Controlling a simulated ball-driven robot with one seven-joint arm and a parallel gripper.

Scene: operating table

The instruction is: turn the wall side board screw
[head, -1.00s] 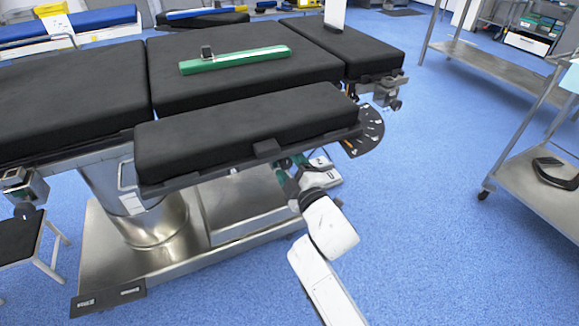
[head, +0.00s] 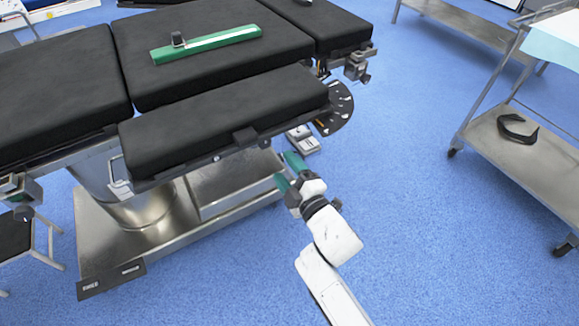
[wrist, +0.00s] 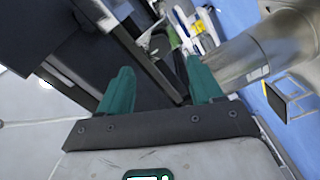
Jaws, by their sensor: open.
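The side board (head: 225,118) is a long black pad along the near side of the operating table. A black bracket (head: 245,136) sits on its near edge, with a small dark round knob (head: 264,143) just to its right; I cannot tell whether this knob is the screw. My gripper (head: 288,172), with two green fingers, is open and empty, below and right of the bracket, apart from the board. In the wrist view, the open fingers (wrist: 160,70) point towards dark table parts, with no screw clearly visible between them.
The table's steel base (head: 135,212) stands on the blue floor. A dark scaled disc (head: 338,112) and a clamp (head: 357,68) are at the table's right end. A steel trolley (head: 545,165) stands at right. The floor between is clear.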

